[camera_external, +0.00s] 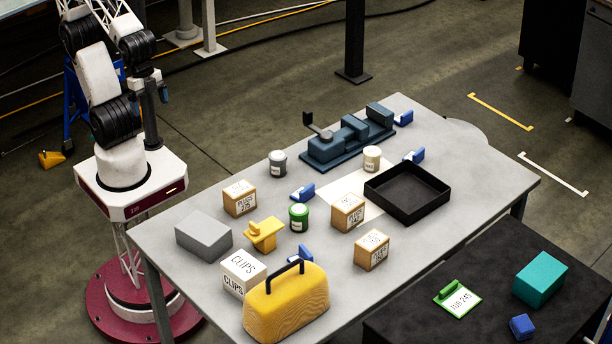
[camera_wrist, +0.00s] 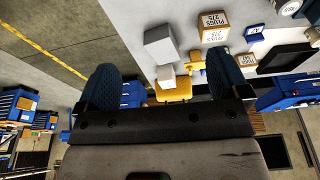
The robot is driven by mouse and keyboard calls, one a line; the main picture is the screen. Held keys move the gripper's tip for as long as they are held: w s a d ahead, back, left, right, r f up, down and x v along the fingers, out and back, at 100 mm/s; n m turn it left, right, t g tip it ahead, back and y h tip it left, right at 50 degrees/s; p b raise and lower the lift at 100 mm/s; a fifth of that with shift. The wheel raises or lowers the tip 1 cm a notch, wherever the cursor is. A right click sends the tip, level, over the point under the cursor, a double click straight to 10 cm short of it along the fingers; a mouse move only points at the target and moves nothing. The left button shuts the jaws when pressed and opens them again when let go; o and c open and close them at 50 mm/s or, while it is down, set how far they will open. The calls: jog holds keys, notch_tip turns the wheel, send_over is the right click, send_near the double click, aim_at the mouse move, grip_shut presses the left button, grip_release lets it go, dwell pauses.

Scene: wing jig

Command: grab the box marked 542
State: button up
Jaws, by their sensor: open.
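Three tan boxes with printed labels stand apart on the grey table in the external view: a left box (camera_external: 240,198), a middle box (camera_external: 348,213) and a front box (camera_external: 371,250). Their numbers are too small to read surely there, so I cannot tell which is marked 542. In the wrist view, one tan box (camera_wrist: 214,22) seems to read PLUGS 275; another tan box (camera_wrist: 246,60) is small and unreadable. My gripper (camera_wrist: 162,82) is open, its two dark fingers wide apart, with nothing held. It is away from the boxes and out of the external view.
A black tray (camera_external: 407,192) and a dark blue jig (camera_external: 347,137) stand behind the boxes. A grey block (camera_external: 203,236), yellow clamp (camera_external: 263,234), green can (camera_external: 299,217), white CLIPS box (camera_external: 243,272) and yellow handled case (camera_external: 286,303) crowd the left and front.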

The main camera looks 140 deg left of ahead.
jog(key=m+g+y, duration=0.4)
jog(key=m+y, duration=0.7)
jog(key=m, duration=0.2)
send_over(339, 208)
jog(key=s+d, duration=1)
notch_tip(339, 208, down, 14)
jog(key=w+a+f+m+y, duration=0.1)
jog(key=w+f, duration=0.2)
jog(key=w+a+f+m, duration=0.1)
jog(key=w+a+f, duration=0.1)
jog(key=w+f, duration=0.1)
jog(key=w+a+f+m+y, duration=0.1)
jog(key=w+a+f+m, duration=0.1)
jog(key=w+f, duration=0.2)
jog(key=shift+a+t+y, duration=0.2)
jog(key=shift+t+y, duration=0.1)
jog(key=shift+a, duration=0.1)
jog(key=shift+x, duration=1.15)
jog(key=shift+a, duration=0.15)
